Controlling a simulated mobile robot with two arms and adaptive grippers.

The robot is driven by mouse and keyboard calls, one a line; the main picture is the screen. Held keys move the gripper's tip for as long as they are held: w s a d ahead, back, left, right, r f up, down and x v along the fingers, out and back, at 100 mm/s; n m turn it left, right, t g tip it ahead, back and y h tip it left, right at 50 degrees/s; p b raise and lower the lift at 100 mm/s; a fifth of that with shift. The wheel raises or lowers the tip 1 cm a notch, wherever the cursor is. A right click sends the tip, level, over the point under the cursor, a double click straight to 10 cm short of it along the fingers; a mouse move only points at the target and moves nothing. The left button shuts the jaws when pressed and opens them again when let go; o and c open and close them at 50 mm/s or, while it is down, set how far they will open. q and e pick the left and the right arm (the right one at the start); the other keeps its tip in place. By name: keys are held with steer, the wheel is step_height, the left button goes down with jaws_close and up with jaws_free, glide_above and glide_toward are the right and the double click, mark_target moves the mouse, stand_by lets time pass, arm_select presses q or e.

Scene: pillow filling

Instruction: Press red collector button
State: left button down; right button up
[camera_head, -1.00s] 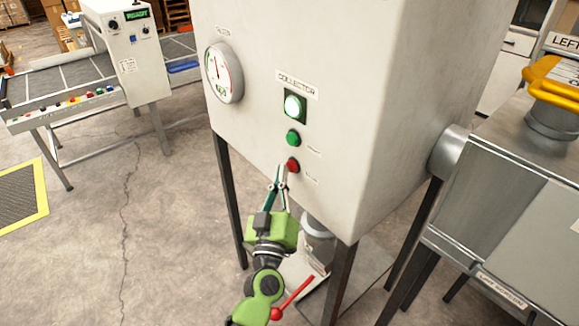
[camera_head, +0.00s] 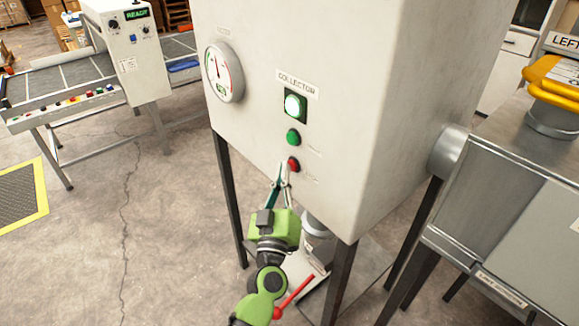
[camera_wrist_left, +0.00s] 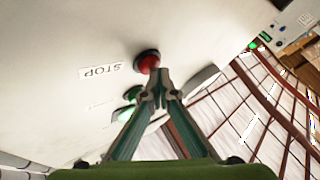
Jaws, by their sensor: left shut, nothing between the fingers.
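The red collector button (camera_head: 293,165) is the lowest control on the front of the white collector box (camera_head: 330,150). In the left wrist view the red button (camera_wrist_left: 147,60) sits beside a STOP label (camera_wrist_left: 101,70). My left gripper (camera_head: 284,168) is shut and empty, with its fingertips at the lower left edge of the button. In the left wrist view the fingertips (camera_wrist_left: 158,78) overlap the button's edge; I cannot tell whether they touch it. The green button (camera_head: 293,137) and the lit green lamp (camera_head: 295,106) are above. My right gripper is not in view.
A round gauge (camera_head: 223,72) is on the box's left. A conveyor table with a control box (camera_head: 137,60) stands at the back left. A grey metal unit with a yellow handle (camera_head: 553,90) is on the right.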

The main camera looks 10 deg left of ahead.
arm_select(q)
steer(key=shift+w+d, duration=0.15)
stand_by(0.3)
steer(key=shift+s+a+p, duration=0.35)
steer(key=shift+s+a, duration=0.2)
steer(key=shift+s, duration=0.2)
steer(key=s+a, duration=0.1)
steer(key=s, duration=0.1)
steer(key=s+a+p, duration=0.1)
steer(key=s+a, duration=0.1)
stand_by(0.4)
stand_by(0.6)
